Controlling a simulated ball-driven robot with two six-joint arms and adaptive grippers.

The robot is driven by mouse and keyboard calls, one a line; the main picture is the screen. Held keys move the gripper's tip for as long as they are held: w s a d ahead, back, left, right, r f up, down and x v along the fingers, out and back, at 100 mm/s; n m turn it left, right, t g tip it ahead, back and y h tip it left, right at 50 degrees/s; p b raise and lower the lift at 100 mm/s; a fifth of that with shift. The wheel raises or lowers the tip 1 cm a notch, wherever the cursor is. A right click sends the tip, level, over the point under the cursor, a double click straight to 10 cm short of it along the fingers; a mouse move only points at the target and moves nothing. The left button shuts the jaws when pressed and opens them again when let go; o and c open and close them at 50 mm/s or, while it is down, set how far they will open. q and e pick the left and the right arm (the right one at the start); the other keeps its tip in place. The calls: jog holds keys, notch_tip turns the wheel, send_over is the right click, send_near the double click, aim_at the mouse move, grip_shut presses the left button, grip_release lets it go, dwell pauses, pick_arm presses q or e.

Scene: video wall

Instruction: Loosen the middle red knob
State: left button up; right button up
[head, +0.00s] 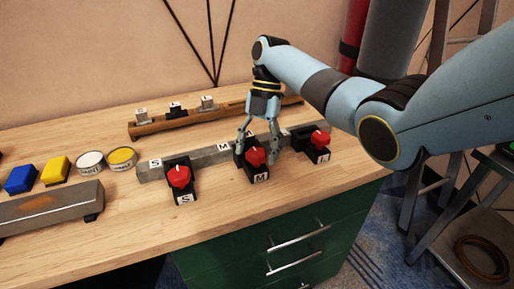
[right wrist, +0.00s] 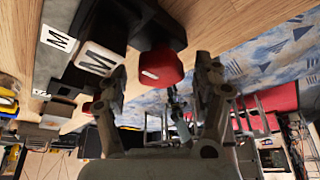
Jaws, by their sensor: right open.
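The middle red knob (head: 256,157) sits on a black block marked M, on a grey bar (head: 212,156). It has a white line on its face. The small red knob (head: 179,176) marked S is to its left, and the red knob (head: 320,138) on the right has a partly hidden label. My right gripper (head: 258,147) is open and points down at the middle block, one finger on each side. In the right wrist view the middle knob (right wrist: 162,70) shows between and beyond the open fingertips; I cannot tell whether they touch it. My left gripper is not in view.
A wooden rail (head: 165,127) with small labelled pieces lies behind the bar. Yellow (head: 55,169) and blue (head: 20,180) blocks, two round tins (head: 122,157) and a metal bar (head: 50,208) stand at the left. The table front is clear above the green drawers (head: 290,245).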

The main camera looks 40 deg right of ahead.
jog(key=v, duration=0.7)
jog(key=shift+r, duration=0.2)
jog(key=shift+w, duration=0.1)
